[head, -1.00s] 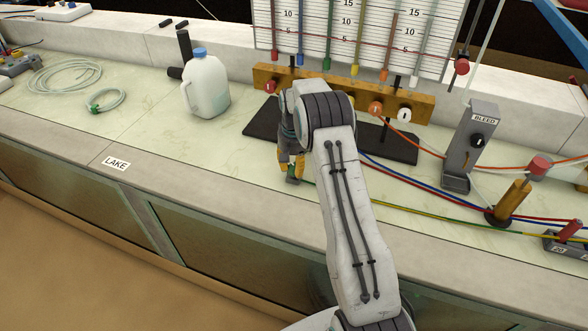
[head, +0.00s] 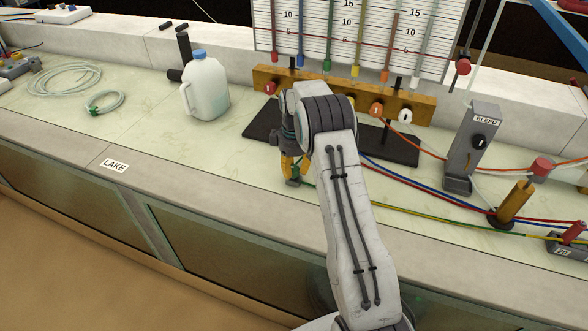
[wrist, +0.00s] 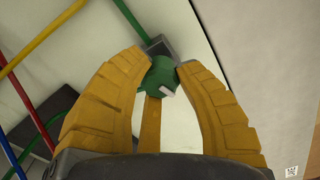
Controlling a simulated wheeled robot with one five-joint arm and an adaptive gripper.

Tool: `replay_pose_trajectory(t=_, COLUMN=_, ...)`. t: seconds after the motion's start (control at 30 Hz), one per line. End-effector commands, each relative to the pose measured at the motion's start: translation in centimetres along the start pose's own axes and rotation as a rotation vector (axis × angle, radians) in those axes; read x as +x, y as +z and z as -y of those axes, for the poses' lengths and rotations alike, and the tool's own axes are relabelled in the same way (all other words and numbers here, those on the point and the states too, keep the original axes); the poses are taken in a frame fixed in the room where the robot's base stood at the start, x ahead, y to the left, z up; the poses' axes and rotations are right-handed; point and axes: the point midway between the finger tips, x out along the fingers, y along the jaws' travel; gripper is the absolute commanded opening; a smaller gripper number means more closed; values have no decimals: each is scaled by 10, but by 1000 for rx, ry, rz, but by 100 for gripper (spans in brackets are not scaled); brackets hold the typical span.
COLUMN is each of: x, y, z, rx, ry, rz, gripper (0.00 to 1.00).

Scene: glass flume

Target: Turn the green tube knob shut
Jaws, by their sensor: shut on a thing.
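The green knob (wrist: 158,76) shows in the wrist view between my two yellow fingers, with a small pale mark on its face. It sits at a grey block (wrist: 161,45), and the green tube (wrist: 131,18) runs up to that block. My gripper (wrist: 164,70) is shut on the knob, with a fingertip at each side. In the head view my gripper (head: 292,172) points down at the bench near its front edge. My arm hides part of the bench behind it, and the knob is mostly covered there by the fingers.
A wooden manifold with knobs (head: 388,107) stands behind my arm, below the scale board (head: 350,35). The grey BLEED post (head: 472,150) and several coloured tubes lie to the right. A white jug (head: 207,88) and coiled hose (head: 104,102) are left. Bench front left is clear.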

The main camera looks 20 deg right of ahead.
Motion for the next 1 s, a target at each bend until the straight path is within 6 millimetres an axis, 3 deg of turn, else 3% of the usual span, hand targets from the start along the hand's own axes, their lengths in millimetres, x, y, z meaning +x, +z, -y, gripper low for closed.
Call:
replay_pose_trajectory(t=0.43, x=5, y=4, z=2, rx=-228, ry=-14, rz=14, gripper=0)
replay_pose_trajectory(t=1.0, x=5, y=5, z=2, rx=-268, ry=-15, rz=14, gripper=0)
